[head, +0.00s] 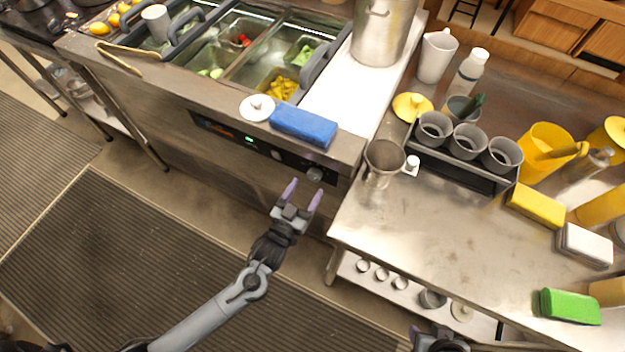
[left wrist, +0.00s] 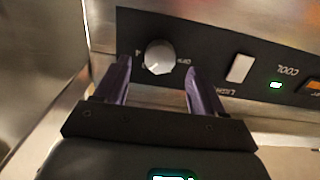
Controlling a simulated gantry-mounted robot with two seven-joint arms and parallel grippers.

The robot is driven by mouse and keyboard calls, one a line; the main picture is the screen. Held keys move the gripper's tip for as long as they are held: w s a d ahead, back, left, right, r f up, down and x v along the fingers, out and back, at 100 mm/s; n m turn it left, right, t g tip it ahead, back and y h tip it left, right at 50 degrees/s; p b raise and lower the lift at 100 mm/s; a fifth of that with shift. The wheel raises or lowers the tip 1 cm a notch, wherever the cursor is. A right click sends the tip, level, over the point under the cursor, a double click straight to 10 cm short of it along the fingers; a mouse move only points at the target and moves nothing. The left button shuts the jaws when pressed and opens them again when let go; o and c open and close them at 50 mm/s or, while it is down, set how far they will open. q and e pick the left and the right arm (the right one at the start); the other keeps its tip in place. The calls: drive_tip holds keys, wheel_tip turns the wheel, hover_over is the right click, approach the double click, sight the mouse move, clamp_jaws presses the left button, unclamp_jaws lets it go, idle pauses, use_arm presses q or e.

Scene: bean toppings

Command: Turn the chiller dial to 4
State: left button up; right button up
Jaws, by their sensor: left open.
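The chiller dial (left wrist: 160,57) is a round grey-white knob on a black control panel (left wrist: 211,60), with markings around it. In the head view the dial (head: 314,174) is a small knob near the right end of the panel on the counter front. My left gripper (head: 304,190) is open just in front of the dial. In the left wrist view the purple fingers of the left gripper (left wrist: 157,80) stand on either side of the dial, apart from it as far as I can tell. My right gripper (head: 438,338) is partly in view at the bottom edge; its fingers are not clear.
A white rocker switch (left wrist: 240,68) and a green light (left wrist: 276,85) are beside the dial on the panel. A blue sponge (head: 303,126) lies on the counter above. A steel table (head: 440,220) stands to the right. The floor mat (head: 150,260) in front is clear.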

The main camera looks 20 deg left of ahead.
sight(312, 178)
use_arm(q)
drive_tip(key=w, duration=0.3)
drive_tip(key=shift+w+d+b, duration=0.1)
drive_tip(key=shift+w+b, duration=0.15)
drive_tip(key=shift+b, duration=0.05)
drive_tip(key=shift+w+d, duration=0.1)
drive_tip(key=shift+w, duration=0.45)
drive_tip(key=shift+c, duration=0.2)
drive_tip(key=c, duration=1)
